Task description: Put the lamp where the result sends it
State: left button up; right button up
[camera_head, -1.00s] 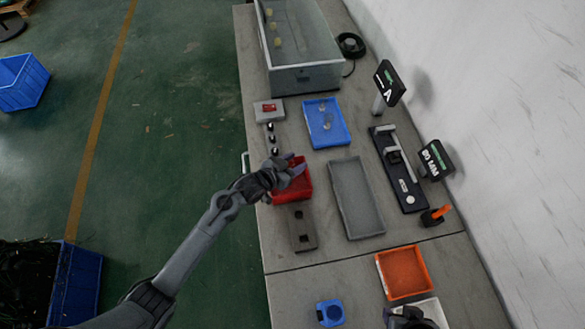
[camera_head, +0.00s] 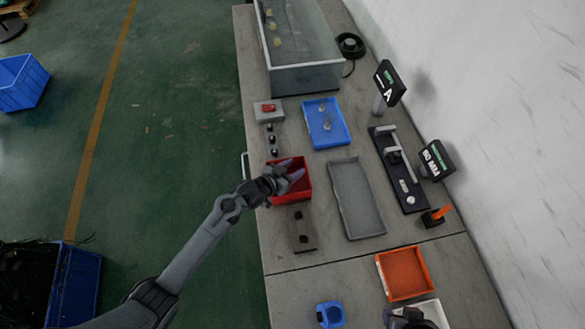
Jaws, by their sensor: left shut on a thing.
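My left gripper (camera_head: 291,177) is over the red bin (camera_head: 291,195), with its fingers inside the outline of the bin. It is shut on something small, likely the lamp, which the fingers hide. Whether it touches the bin floor cannot be told. Clear lamps (camera_head: 327,124) lie in the blue tray (camera_head: 318,106). One upright display (camera_head: 389,83) shows a large "A"; another (camera_head: 436,160) shows a number with letters, too small to read surely.
An orange tray (camera_head: 404,273), a white tray (camera_head: 434,310) and a blue holder (camera_head: 330,314) are lower down. A clear-walled tank (camera_head: 305,78) fills the far end.

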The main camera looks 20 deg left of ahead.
pick_arm(q)
jog(key=shift+f, duration=0.45)
jog(key=o, duration=1)
jog(key=shift+o, duration=0.2)
jog(key=shift+r, duration=0.1)
jog(key=shift+r, duration=0.2)
jog(key=s+a+r+n+g+y, duration=0.1)
jog(key=s+r+g, duration=0.2)
jog(key=s, duration=0.8)
jog(key=s+a+r+n+g+y+p, duration=0.1)
jog(key=s+a+r+g+y, duration=0.1)
jog(key=s, duration=0.9)
jog(key=s+a+r+g+y, duration=0.2)
jog(key=s+r, duration=0.3)
jog(key=s, duration=0.6)
jog(key=shift+s+a+n+g+p, duration=0.15)
jog(key=shift+s+n+g+p, duration=0.25)
jog(key=shift+g, duration=0.4)
